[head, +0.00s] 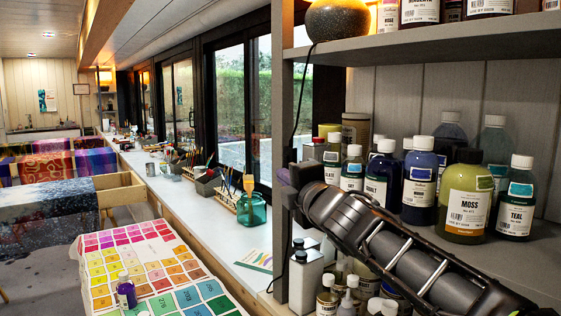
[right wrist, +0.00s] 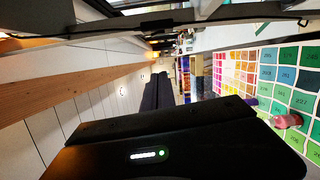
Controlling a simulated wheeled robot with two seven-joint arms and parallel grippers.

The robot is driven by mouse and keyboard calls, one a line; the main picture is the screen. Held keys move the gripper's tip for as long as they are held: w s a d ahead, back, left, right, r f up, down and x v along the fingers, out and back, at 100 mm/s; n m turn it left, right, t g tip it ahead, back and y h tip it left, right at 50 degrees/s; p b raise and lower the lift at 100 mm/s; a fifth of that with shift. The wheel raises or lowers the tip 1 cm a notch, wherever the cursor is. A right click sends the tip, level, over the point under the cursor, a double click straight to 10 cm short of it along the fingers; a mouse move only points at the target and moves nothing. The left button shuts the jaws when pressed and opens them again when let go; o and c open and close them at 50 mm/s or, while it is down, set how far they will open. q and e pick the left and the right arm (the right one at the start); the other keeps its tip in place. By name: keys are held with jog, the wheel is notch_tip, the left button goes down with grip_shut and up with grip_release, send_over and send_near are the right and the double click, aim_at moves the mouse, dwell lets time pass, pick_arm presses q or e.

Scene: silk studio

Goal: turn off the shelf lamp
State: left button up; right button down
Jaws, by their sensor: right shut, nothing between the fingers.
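The shelf lamp (head: 337,20) is a rounded, speckled yellow-grey body on the upper shelf in the head view.
Several dye bottles, including a green one (head: 465,198), stand on the middle shelf behind my right arm. More bottles (head: 305,278) stand below. The grey upright (head: 281,80) is close to my gripper. A windowsill counter (head: 200,208) and colour chart (head: 150,265) lie left.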

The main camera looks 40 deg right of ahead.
aim_at(285, 161)
jog(key=w+d+p, duration=0.4)
jog(key=w+d, duration=0.2)
jog(key=w, duration=0.3)
jog(key=shift+w+d+r, duration=0.3)
jog(key=shift+w, duration=0.05)
dwell(0.3)
